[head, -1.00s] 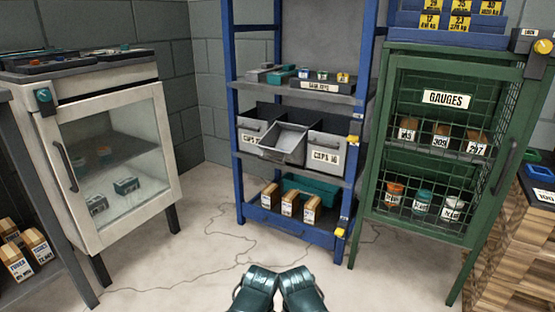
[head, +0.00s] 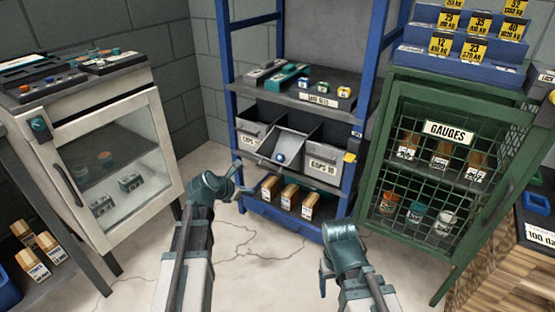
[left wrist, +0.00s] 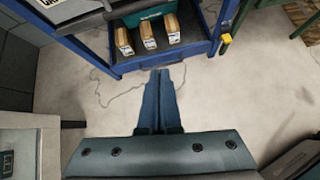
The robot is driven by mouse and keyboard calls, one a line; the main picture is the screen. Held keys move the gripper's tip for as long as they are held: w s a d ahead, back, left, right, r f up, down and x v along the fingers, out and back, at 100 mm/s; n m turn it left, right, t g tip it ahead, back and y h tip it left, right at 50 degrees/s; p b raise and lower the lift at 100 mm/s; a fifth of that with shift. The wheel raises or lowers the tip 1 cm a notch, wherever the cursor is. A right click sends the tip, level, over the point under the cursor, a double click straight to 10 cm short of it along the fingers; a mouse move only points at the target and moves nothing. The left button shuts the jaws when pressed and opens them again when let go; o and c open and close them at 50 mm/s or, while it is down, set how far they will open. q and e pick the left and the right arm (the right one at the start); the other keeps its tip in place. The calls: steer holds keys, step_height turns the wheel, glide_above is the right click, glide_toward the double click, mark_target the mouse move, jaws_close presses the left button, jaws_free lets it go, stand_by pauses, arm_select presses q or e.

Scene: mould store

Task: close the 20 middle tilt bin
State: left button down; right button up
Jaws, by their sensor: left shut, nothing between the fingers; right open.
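The middle tilt bin (head: 285,145) is a grey bin on the blue shelf unit. It is tipped forward and open between two upright neighbours, with its front face slanting out. A small blue and white round item (head: 281,157) shows at its front. Any label on its front is not readable. My left gripper (head: 240,184) is shut and empty, in front of the shelf, below and left of the bin and apart from it. Its closed fingers also show in the left wrist view (left wrist: 160,75), over the floor. My right gripper (head: 325,270) is open and empty, low and right of the bin.
The upright left bin (head: 252,128) and right bin (head: 324,165) flank it. Boxes (head: 289,195) stand on the shelf below. A white glass-door cabinet (head: 120,165) is at left, a green mesh gauges cabinet (head: 450,132) at right. The floor between is clear.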

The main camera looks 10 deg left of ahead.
arm_select(q)
steer(key=w+d+f+n+b, duration=0.2)
steer(key=w+b, duration=0.1)
steer(key=w, duration=0.8)
steer(key=shift+w+d+t+b, duration=0.25)
steer(key=shift+w+t+b, duration=0.05)
steer(key=shift+w, duration=0.1)
arm_select(e)
steer(key=shift+w+d+f, duration=0.15)
steer(key=shift+f, duration=0.6)
steer(key=shift+w+d+f, duration=0.1)
steer(key=shift+f, duration=0.65)
arm_select(q)
steer(key=shift+f, duration=0.15)
